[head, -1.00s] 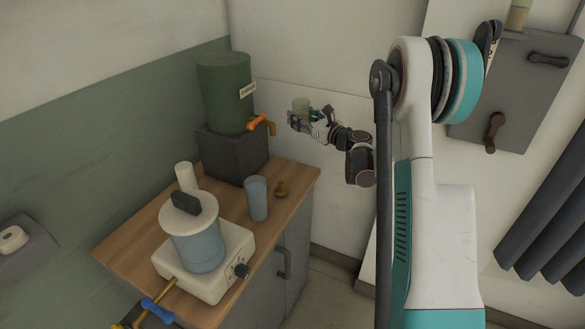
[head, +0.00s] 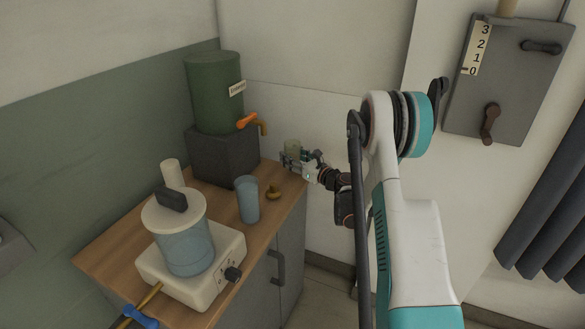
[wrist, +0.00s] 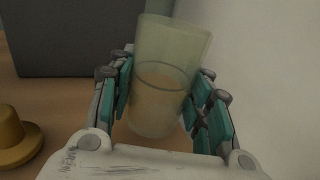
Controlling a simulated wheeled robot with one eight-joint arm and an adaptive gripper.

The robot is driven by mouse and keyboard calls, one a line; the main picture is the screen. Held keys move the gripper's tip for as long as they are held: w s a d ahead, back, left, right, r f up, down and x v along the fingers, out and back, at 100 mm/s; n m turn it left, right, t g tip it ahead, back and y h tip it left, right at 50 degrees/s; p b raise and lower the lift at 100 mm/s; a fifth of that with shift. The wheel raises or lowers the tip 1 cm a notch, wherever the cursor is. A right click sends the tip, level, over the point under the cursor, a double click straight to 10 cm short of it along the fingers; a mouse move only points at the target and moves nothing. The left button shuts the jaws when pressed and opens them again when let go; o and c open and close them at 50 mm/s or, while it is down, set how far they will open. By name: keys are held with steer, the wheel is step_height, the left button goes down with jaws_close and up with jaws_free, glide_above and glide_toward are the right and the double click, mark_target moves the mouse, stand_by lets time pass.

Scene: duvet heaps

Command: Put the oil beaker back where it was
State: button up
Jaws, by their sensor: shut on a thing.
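The oil beaker (wrist: 163,85) is a pale green, see-through cup with some yellowish liquid low in it. It stands slightly tilted in the wrist view, between the fingers of my gripper (wrist: 160,100), which is shut on it. In the head view the beaker (head: 293,149) shows in my gripper (head: 292,160) at the far right corner of the wooden counter (head: 115,243). Whether the beaker's base touches the counter cannot be told.
A green drum (head: 213,95) with an orange-handled tap stands on a dark block (head: 222,153). A blue tumbler (head: 247,200) and a small brass piece (head: 273,191) stand nearby. A lidded pot (head: 183,235) is on a white heater (head: 205,277). The wall is close at right.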

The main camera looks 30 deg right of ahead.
steer(key=shift+f+b, duration=0.6)
steer(key=shift+f, duration=1.25)
steer(key=shift+f, duration=0.15)
steer(key=o, duration=1.2)
steer(key=shift+c, duration=0.2)
steer(key=v, duration=1.2)
steer(key=shift+r, duration=0.2)
